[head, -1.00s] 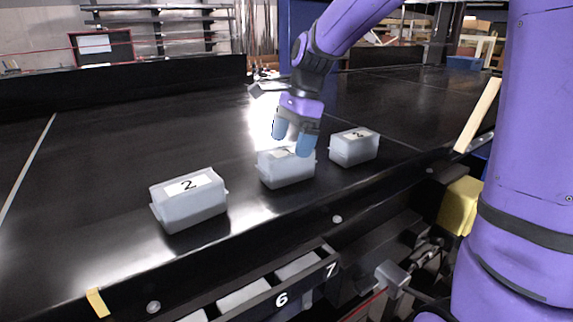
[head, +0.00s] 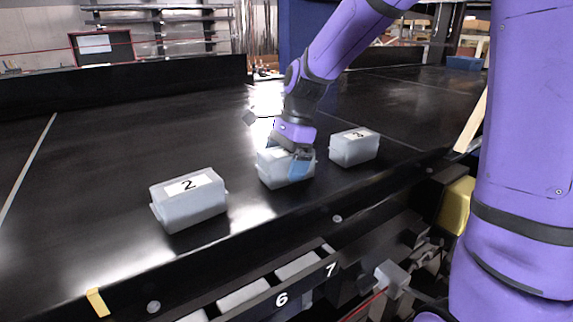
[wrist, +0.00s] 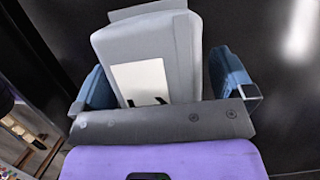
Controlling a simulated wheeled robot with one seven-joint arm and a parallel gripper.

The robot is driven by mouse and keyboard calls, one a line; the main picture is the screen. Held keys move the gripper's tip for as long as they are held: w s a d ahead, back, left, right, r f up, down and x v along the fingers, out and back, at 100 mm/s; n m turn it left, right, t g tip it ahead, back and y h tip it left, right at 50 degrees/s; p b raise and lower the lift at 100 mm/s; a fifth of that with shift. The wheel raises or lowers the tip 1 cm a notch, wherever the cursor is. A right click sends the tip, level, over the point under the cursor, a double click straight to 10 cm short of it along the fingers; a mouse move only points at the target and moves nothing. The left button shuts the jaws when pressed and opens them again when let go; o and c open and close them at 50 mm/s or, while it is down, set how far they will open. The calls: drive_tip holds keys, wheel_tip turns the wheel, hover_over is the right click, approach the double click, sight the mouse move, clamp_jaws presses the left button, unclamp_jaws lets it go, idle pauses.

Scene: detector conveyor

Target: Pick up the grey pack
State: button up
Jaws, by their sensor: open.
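Three grey packs stand on the black conveyor. The middle grey pack (head: 270,168) is under my gripper (head: 288,162), and its top is mostly hidden in the head view. In the wrist view the same pack (wrist: 190,50) lies between the blue fingers of my gripper (wrist: 168,85), one on each side, with a white label on top. The jaws are open; a gap shows by the right finger, and contact on the left is unclear. Another grey pack (head: 190,208) with a label marked 2 stands to the left. A third labelled pack (head: 354,149) stands to the right.
The black conveyor (head: 100,150) has free room behind and left of the packs. A dark raised wall (head: 120,85) runs along its far side. Below the near edge are slots marked 6 and 7 holding pale packs (head: 243,297).

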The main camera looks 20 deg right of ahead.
drive_tip(key=shift+f, duration=0.1)
drive_tip(key=shift+c, duration=0.8)
drive_tip(key=c, duration=1.1)
